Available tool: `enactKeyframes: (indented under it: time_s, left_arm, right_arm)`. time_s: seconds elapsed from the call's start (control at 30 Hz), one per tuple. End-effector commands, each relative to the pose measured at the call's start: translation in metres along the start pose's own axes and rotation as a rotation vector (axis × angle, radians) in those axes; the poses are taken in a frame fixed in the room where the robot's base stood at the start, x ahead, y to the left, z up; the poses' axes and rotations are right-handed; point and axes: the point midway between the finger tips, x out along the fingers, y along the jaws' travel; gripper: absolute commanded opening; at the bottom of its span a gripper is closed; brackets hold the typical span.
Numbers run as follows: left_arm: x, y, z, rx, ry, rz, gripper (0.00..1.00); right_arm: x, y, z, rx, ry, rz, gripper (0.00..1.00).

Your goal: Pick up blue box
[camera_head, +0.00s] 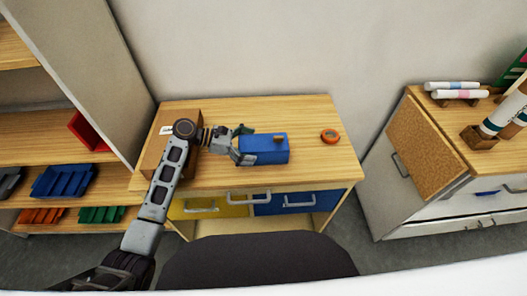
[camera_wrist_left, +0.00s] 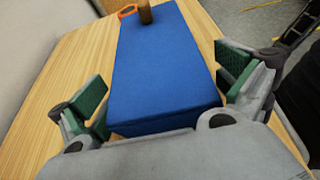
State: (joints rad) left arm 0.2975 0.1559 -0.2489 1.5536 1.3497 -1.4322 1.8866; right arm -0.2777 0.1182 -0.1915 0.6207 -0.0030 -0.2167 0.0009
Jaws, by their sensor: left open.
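The blue box (camera_head: 268,148) lies on the wooden table, near its middle. It has a small brown peg at its right side in the head view. My left gripper (camera_head: 242,147) is at the left end of the box. In the left wrist view the blue box (camera_wrist_left: 165,70) fills the middle, and the green-padded fingers of my left gripper (camera_wrist_left: 163,98) are open on either side of its near end. A gap shows between the fingers and the box. My right gripper is not in view.
An orange ring (camera_head: 330,136) lies on the table (camera_head: 305,115) right of the box. A brown box (camera_head: 156,150) stands at the table's left, behind my arm. Shelves with coloured trays (camera_head: 62,181) are at left, a cabinet (camera_head: 430,150) at right. The table's right side is mostly clear.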

Motion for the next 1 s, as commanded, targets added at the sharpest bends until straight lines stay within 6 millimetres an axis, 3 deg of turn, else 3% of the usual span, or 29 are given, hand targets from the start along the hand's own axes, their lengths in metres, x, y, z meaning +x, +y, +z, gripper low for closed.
enactKeyframes:
  time_s: [0.27, 0.47, 0.8, 1.0]
  left_arm:
    - [0.001, 0.000, 0.000, 0.000, 0.000, 0.000, 1.00]
    - [0.001, 0.000, 0.000, 0.000, 0.000, 0.000, 0.99]
    - [0.001, 0.000, 0.000, 0.000, 0.000, 0.000, 0.55]
    - [0.001, 0.000, 0.000, 0.000, 0.000, -0.001, 0.51]
  right_arm:
    - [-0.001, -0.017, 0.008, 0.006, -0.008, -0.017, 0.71]
    - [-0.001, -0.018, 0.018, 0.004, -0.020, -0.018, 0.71]
    - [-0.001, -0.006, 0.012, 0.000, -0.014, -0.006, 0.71]
    - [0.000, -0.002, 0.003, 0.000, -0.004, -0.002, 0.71]
